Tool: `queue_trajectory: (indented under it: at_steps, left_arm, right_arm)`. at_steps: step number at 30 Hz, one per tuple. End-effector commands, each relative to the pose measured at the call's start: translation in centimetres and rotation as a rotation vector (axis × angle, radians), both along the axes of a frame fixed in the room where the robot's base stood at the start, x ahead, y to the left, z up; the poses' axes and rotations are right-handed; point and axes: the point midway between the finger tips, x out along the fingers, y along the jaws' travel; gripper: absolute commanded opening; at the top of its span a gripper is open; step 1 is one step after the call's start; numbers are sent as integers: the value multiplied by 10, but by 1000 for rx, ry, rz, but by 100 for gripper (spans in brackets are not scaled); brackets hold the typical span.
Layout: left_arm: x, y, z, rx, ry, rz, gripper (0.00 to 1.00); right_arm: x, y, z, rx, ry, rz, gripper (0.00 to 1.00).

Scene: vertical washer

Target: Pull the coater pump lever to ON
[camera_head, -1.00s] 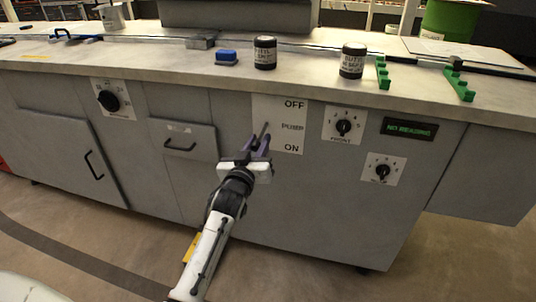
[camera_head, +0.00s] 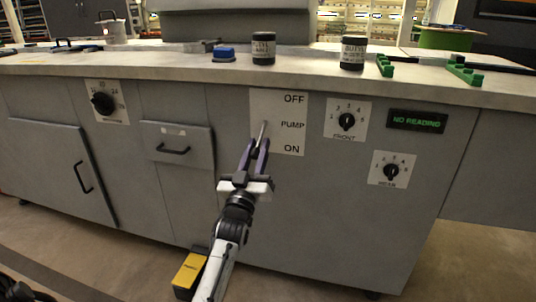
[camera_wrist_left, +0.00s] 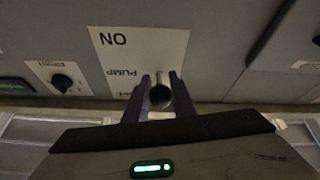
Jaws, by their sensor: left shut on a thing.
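The pump lever (camera_head: 262,132) is a thin grey rod on a white panel (camera_head: 291,122) marked OFF at the top, PUMP in the middle and ON at the bottom. In the head view it points upward at about the height of the word PUMP. My left gripper (camera_head: 258,146) is shut on the lever, its purple fingers on either side of it. In the left wrist view the lever's round end (camera_wrist_left: 160,95) shows between the two fingertips, and the panel appears upside down. My right gripper is not in view.
To the right are the FRONT dial (camera_head: 347,121), the REAR dial (camera_head: 391,171) and a green NO READING display (camera_head: 417,121). A drawer with a black handle (camera_head: 173,150) is left of the panel. Two dark jars (camera_head: 263,48) stand on the counter. A yellow-topped box (camera_head: 189,269) is on the floor.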

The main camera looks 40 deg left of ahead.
Motion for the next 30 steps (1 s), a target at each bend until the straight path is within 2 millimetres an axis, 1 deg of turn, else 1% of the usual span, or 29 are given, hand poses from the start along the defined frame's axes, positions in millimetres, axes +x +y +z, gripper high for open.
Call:
queue_trajectory:
  at_steps: [1, 10, 11, 12, 14, 23, 26, 28, 30]
  left_arm:
    - [-1, 2, -2, 0, 2, 3, 0]
    - [-1, 2, -1, 1, 0, 4, 0]
    - [-1, 2, -1, 1, 0, 4, 25]
    - [-1, 2, -1, 1, 0, 4, 31]
    - [-1, 2, 0, 1, 0, 3, 41]
    - [0, 1, 2, 1, -2, 2, 41]
    - [0, 1, 12, 3, -4, 1, 41]
    - [0, 1, 24, 3, -5, 2, 41]
    - [0, 0, 38, 4, -5, 1, 41]
  right_arm:
    - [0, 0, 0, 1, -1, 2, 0]
    - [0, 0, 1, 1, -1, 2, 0]
    - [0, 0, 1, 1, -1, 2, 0]
    - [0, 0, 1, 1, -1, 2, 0]
    - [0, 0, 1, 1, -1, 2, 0]
    - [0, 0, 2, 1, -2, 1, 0]
    - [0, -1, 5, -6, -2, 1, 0]
    - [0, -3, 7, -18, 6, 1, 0]
    - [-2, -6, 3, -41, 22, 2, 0]
